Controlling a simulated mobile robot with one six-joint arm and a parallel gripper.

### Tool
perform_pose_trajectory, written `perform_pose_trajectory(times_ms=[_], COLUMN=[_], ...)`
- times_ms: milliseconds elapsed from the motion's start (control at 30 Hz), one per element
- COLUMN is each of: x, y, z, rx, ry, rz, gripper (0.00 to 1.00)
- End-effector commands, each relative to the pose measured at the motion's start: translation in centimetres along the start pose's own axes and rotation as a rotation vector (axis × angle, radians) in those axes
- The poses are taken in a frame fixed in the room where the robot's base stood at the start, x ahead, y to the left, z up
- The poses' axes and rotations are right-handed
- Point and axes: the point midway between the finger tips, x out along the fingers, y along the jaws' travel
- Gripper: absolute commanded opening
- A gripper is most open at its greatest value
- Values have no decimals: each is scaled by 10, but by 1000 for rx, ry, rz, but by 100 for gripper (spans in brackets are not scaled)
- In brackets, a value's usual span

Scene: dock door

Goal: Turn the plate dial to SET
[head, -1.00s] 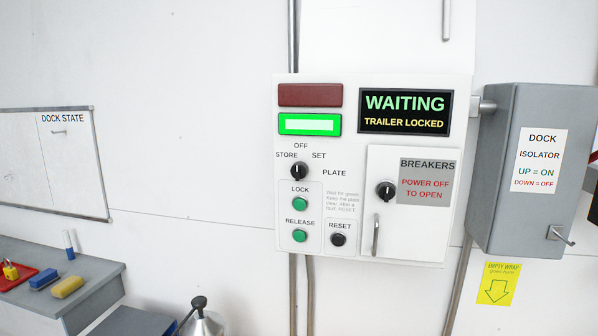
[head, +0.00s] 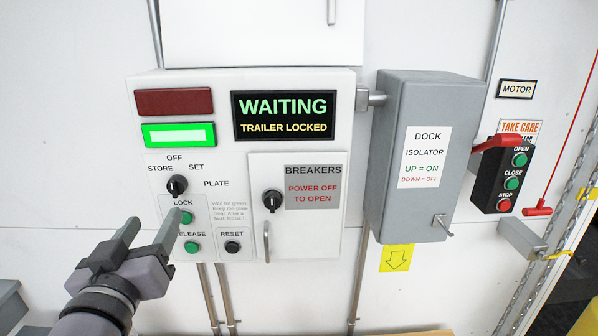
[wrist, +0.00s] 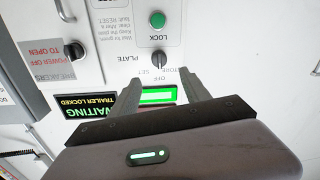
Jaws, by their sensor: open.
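The plate dial (head: 177,186) is a round black knob on the white control panel (head: 300,78), under the labels STORE, OFF and SET. Its pointer is too small to read surely. The dial also shows in the wrist view (wrist: 159,61), upside down, just beyond the gap between the fingertips. My gripper (head: 151,226) is open and empty, below and left of the dial in the head view. Its two fingers reach toward the panel in the wrist view (wrist: 162,74). I see no contact with the dial.
Green LOCK (head: 186,217) and RELEASE (head: 192,247) buttons sit below the dial. A black RESET button (head: 232,247) and the breaker door (head: 325,230) are to the right. The screen (head: 284,116) reads WAITING, TRAILER LOCKED. A green lamp (head: 179,135) is lit. A grey isolator box (head: 385,140) stands further right.

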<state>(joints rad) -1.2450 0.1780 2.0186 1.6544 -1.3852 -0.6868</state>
Motion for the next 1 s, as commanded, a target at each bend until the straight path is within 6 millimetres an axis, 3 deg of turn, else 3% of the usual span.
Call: perform_pose_trajectory(times_ms=[200, 333, 500, 767, 1000], x=[62, 89, 106, 108, 107], y=[1, 1, 1, 0, 0], z=[1, 0, 0, -1, 0], rx=[0, 1, 2, 1, 2], ry=[-1, 0, 1, 1, 1], rz=[3, 2, 0, -1, -1], gripper=[55, 55, 55, 55, 8])
